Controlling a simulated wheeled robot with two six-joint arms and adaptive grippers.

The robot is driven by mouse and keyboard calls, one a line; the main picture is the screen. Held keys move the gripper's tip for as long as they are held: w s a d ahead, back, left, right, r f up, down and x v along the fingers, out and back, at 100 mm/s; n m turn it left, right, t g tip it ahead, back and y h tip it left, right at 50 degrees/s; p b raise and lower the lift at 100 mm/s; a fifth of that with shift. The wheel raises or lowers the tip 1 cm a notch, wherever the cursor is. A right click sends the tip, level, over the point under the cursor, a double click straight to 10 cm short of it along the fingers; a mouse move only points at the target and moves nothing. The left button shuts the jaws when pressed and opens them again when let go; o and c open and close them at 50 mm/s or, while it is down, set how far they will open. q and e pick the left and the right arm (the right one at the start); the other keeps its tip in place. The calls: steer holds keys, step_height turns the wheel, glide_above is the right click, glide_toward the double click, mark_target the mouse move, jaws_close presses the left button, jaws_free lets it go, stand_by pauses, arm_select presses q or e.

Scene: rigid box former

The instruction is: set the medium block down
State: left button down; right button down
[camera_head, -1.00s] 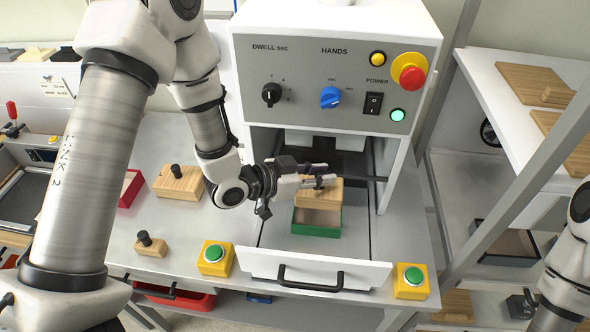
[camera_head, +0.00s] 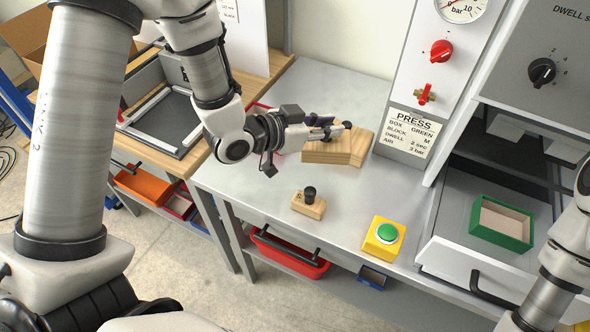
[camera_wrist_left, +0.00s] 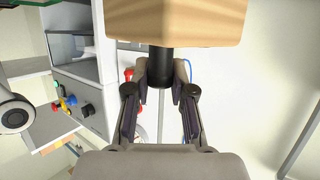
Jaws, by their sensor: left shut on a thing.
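My left gripper (camera_head: 326,130) is shut on the black knob of the medium block (camera_head: 322,154), a pale wooden block. In the left wrist view the knob (camera_wrist_left: 160,66) sits between the two fingers and the block (camera_wrist_left: 175,22) fills the top edge. In the head view the held block overlaps a larger wooden block (camera_head: 364,143) with its own black knob. I cannot tell whether the two touch, or whether the held block rests on the table (camera_head: 350,230). My right gripper is out of view; only part of that arm shows at the right.
A small knobbed block (camera_head: 309,207) stands nearer the front edge. A yellow box with a green button (camera_head: 384,238) is to its right. The open green box (camera_head: 502,224) sits in the press at the right. A press card (camera_head: 412,131) stands behind. Bare table lies between.

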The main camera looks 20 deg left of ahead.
arm_select(q)
steer(key=shift+d+f, duration=0.2)
steer(key=shift+f, duration=0.25)
step_height(320, 180, down, 9)
steer(key=shift+d+r+p, duration=0.1)
steer(key=shift+r+p, duration=0.05)
steer(key=shift+p, duration=0.35)
steer(key=shift+w+d, duration=0.1)
steer(key=shift+d, duration=0.05)
steer(key=shift+f, duration=0.3)
steer(key=c, duration=1)
jaws_free()
steer(key=shift+r, duration=0.1)
